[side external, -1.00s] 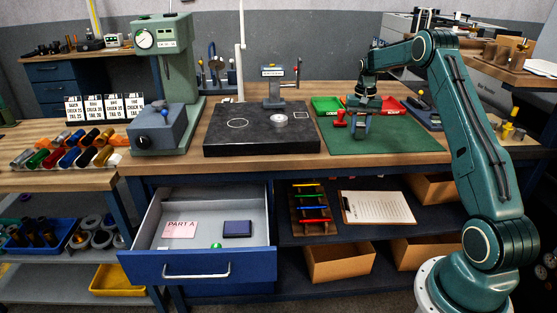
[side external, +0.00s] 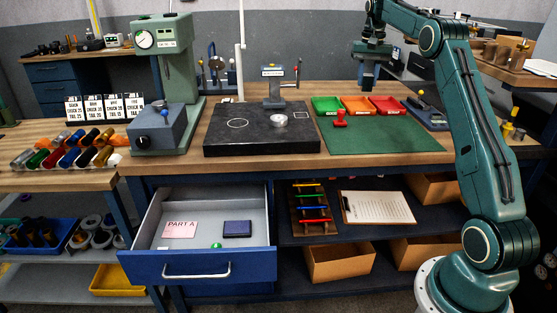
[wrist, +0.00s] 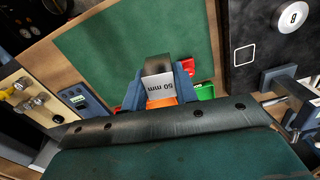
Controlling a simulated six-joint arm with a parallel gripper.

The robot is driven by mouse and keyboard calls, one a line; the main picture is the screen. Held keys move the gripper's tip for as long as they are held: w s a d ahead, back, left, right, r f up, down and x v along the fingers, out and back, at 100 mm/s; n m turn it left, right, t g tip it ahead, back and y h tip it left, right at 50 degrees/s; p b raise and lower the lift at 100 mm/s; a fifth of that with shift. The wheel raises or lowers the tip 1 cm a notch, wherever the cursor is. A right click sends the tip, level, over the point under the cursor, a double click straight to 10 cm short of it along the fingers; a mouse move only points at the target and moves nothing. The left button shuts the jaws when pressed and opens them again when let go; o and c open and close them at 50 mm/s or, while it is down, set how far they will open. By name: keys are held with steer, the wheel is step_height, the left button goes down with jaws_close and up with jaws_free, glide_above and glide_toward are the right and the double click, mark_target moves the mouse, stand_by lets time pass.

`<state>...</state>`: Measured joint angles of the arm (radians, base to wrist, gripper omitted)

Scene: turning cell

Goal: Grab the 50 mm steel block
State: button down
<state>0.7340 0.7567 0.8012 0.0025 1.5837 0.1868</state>
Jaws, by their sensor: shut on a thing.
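My gripper (side external: 368,77) is raised above the back of the green mat (side external: 385,137) in the side view. In the wrist view my gripper (wrist: 158,84) is shut on a grey block, the 50 mm steel block (wrist: 160,87), with its "50 mm" label facing the camera. The block sits between the two blue-grey fingers, clear of the mat. In the side view the fingers and the block are small and dark, so its outline there is hard to tell.
Green (side external: 326,105), orange (side external: 357,105) and red (side external: 388,105) trays stand along the mat's back edge. A red stamp-like object (side external: 340,118) stands on the mat. A black surface plate (side external: 245,140) with a ring-like part lies left. An open drawer (side external: 200,267) juts out below.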

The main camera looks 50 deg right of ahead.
steer(key=shift+r, duration=1.45)
